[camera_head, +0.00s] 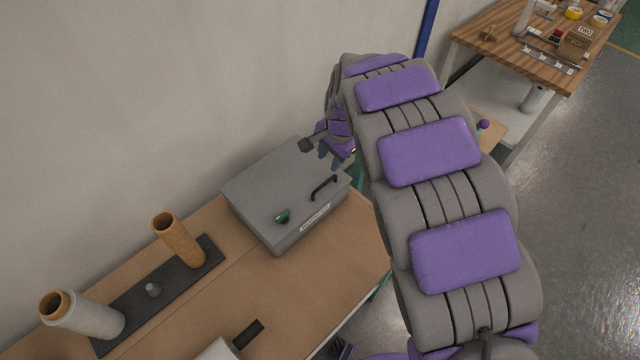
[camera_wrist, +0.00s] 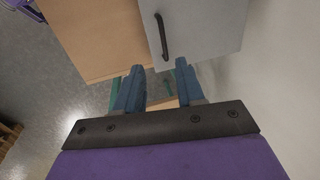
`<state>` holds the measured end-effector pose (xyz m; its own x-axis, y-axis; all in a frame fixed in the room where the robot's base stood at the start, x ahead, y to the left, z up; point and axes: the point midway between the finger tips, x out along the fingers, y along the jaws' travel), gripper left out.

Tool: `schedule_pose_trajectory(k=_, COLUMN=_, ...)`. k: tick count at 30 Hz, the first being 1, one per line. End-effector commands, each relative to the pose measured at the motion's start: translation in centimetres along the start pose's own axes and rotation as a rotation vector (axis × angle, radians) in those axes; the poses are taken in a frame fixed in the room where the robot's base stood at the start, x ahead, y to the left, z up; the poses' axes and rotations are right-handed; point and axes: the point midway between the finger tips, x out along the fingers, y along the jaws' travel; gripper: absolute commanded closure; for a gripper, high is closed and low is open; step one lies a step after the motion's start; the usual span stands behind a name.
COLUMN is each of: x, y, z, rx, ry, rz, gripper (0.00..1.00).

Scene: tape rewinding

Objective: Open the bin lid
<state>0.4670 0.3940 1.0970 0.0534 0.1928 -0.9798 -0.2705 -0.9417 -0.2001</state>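The grey bin (camera_head: 275,205) stands on the wooden table with its flat lid (camera_head: 265,185) closed. A black handle (camera_head: 324,187) sits on the lid near its right end. In the wrist view the handle (camera_wrist: 162,37) shows at the top centre on the lid (camera_wrist: 205,30). My gripper (camera_head: 335,160) is beside the right end of the bin, by the handle, and apart from it. In the wrist view its two blue fingers (camera_wrist: 157,85) are spread with nothing between them.
A dark rack (camera_head: 150,290) with an upright brown tube (camera_head: 178,240) and a white roll (camera_head: 85,316) stands left on the table (camera_head: 290,300). A wall is behind the bin. A second wooden table (camera_head: 500,45) with tools is at the upper right.

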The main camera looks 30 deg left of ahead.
Motion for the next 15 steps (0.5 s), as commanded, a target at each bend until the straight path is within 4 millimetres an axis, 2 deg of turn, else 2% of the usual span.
schedule_pose_trajectory(k=15, x=9.8, y=-0.6, z=0.2, rx=-0.001, ry=0.000, rz=0.011, gripper=0.62)
